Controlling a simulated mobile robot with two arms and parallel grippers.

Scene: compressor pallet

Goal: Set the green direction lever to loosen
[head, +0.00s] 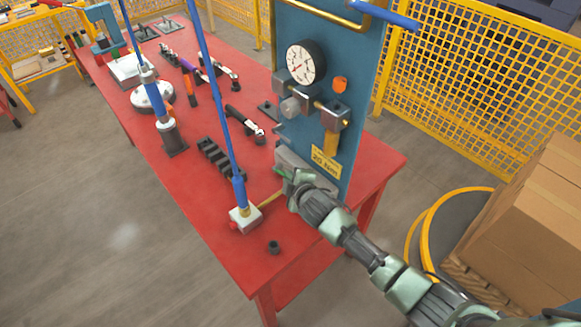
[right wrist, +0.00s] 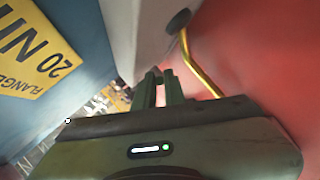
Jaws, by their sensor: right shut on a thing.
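The blue panel (head: 330,75) stands on the red table, with a grey block (head: 308,168) at its foot. My right gripper (head: 286,176) is at the near left end of this block. A small bit of bright green shows at its fingertips, which I take for the green direction lever (head: 280,171). In the right wrist view the two dark green fingers (right wrist: 160,78) are close together beside the pale grey body (right wrist: 140,35). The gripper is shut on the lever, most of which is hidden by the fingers. The lever's setting cannot be read. My left gripper is not in view.
A brass pipe (head: 270,200) runs beside the gripper to a white block (head: 245,217) under a blue rod. A small black cap (head: 273,247) lies near the table's front edge. Cardboard boxes (head: 530,220) stand at the right. Several tools lie further back.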

